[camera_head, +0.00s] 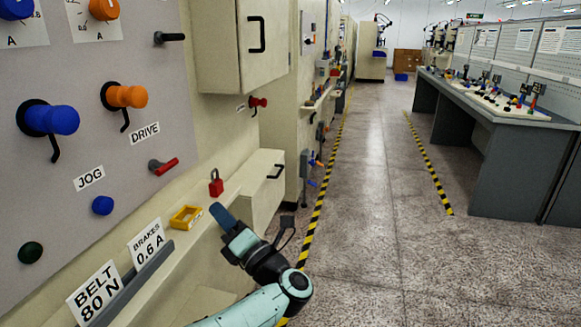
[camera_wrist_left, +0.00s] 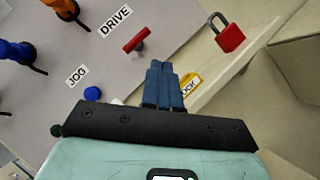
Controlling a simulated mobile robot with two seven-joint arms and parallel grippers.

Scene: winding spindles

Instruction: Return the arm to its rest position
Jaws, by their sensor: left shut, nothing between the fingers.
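My left arm comes in from the bottom of the head view. Its gripper (camera_head: 220,214) is shut and empty, with blue fingers pointing up and left, close to the ledge below the control panel. In the left wrist view the blue fingers (camera_wrist_left: 163,84) are together with nothing between them. A red padlock (camera_head: 216,183) stands on the ledge beyond the fingertips; it also shows in the left wrist view (camera_wrist_left: 230,36). My right gripper is not in view.
The panel carries a blue knob (camera_head: 52,119), an orange knob (camera_head: 127,96), a red-handled lever (camera_head: 164,166) and a blue button (camera_head: 102,205). The speckled floor aisle (camera_head: 385,200) is clear. A workbench (camera_head: 520,165) stands right.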

